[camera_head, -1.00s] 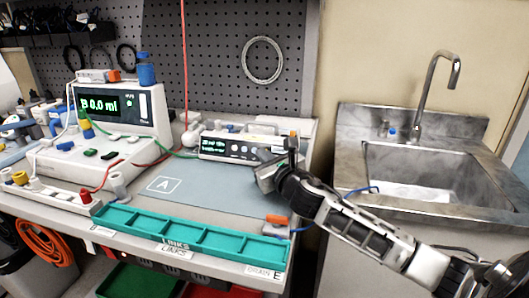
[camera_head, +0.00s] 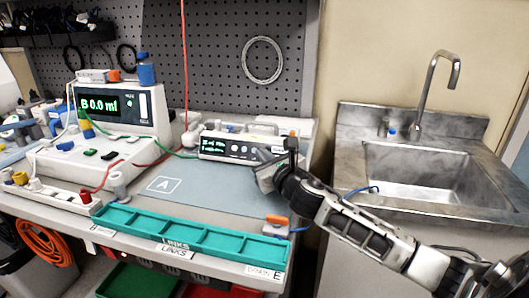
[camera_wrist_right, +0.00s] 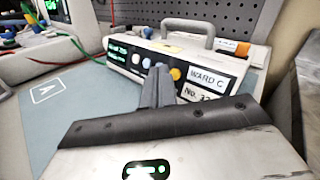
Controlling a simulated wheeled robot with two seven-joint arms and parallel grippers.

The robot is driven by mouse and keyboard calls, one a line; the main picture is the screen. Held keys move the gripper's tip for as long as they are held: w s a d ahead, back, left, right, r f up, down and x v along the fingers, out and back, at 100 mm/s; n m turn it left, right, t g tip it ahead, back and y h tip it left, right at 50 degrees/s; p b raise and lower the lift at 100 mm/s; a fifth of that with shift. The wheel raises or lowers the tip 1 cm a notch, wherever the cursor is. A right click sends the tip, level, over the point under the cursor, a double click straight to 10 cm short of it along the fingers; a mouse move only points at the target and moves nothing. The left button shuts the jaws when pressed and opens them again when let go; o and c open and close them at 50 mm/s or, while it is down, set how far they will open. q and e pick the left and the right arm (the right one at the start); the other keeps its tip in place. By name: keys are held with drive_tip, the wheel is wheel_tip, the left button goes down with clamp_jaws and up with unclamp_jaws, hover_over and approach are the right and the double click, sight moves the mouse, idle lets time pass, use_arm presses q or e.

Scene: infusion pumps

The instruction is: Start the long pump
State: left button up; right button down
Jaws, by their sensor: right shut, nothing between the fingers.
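The long pump (camera_head: 213,146) is a low, wide white box with a carry handle, standing at the back of the bench below the pegboard. Its dark screen shows small green text. In the right wrist view, the pump (camera_wrist_right: 207,57) has a row of round buttons, with an orange-yellow one (camera_wrist_right: 175,74) just right of my fingers, and a "WARD C" label. My right gripper (camera_head: 264,158) is shut and empty, with its tips at the pump's front, by the buttons. In the wrist view, the fingertips (camera_wrist_right: 160,70) hide part of the button row; I cannot tell whether they touch.
A larger white device (camera_head: 121,108) reading "B 0.0 ml" stands at the left with coloured tubes. A teal divided tray (camera_head: 180,234) lies along the bench front. A blue-grey mat (camera_head: 205,192) marked A is clear. A steel sink (camera_head: 425,175) is at the right.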

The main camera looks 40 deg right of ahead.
drive_tip(key=shift+d, duration=0.1)
idle(0.3)
drive_tip(key=shift+w+d+f, duration=0.1)
drive_tip(key=shift+w+d, duration=0.1)
drive_tip(key=shift+w, duration=0.05)
